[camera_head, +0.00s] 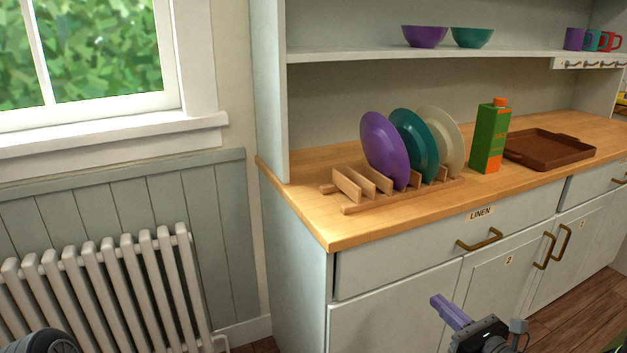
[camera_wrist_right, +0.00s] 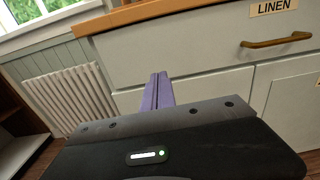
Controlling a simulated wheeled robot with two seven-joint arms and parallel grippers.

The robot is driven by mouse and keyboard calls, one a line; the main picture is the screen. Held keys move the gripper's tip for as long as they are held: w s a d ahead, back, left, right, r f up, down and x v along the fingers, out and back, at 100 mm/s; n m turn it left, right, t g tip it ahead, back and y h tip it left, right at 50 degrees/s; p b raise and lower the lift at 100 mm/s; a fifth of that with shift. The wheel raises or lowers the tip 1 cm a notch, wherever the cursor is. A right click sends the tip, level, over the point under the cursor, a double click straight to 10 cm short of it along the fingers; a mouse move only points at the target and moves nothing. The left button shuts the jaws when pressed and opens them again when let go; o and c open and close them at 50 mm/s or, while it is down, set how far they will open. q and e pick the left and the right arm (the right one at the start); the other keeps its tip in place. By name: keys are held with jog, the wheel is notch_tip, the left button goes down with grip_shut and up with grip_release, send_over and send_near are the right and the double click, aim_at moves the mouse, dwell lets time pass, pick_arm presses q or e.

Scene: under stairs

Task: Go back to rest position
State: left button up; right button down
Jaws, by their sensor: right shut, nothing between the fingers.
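My right gripper (camera_head: 450,312) has purple fingers and shows low in the head view, in front of the cabinet doors and below the linen drawer. The fingers are pressed together with nothing between them. In the right wrist view the shut fingers (camera_wrist_right: 158,92) point at the pale cabinet front, below the drawer and left of its brass handle. I cannot tell how close they are to the cabinet. My left gripper is not in view; a dark rounded part at the lower left of the head view may be mine.
The cabinet's wooden counter (camera_head: 318,222) holds a plate rack (camera_head: 395,198) with purple, teal and cream plates, a green carton (camera_head: 488,140) and a brown tray (camera_head: 548,150). The drawer handle (camera_head: 480,240) sticks out above my right gripper. A radiator (camera_head: 110,290) stands at left.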

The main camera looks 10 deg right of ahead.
jog(key=s+a+f+n+g+h, duration=0.1)
jog(key=s+a+f+n+g, duration=0.4)
jog(key=f, duration=0.5)
jog(key=s+a+f+n+g, duration=0.2)
jog(key=s+f+n+g, duration=0.3)
jog(key=s+f+n, duration=0.45)
jog(key=s+a+f+n+g+h, duration=0.1)
jog(key=s+a+f+n+g, duration=0.35)
jog(key=f, duration=0.65)
jog(key=s+a+f+n+g+y, duration=0.1)
jog(key=s+a+f+n, duration=0.2)
jog(key=a+n, duration=0.4)
jog(key=s+a+f+n+g, duration=0.1)
jog(key=s+a+f+n, duration=0.3)
jog(key=a, duration=0.5)
pick_arm(q)
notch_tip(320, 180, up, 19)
jog(key=p, duration=1.9)
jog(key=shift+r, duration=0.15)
pick_arm(e)
notch_tip(320, 180, up, 21)
jog(key=shift+w+n, duration=0.3)
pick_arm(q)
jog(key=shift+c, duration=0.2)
pick_arm(e)
jog(key=shift+f, duration=0.15)
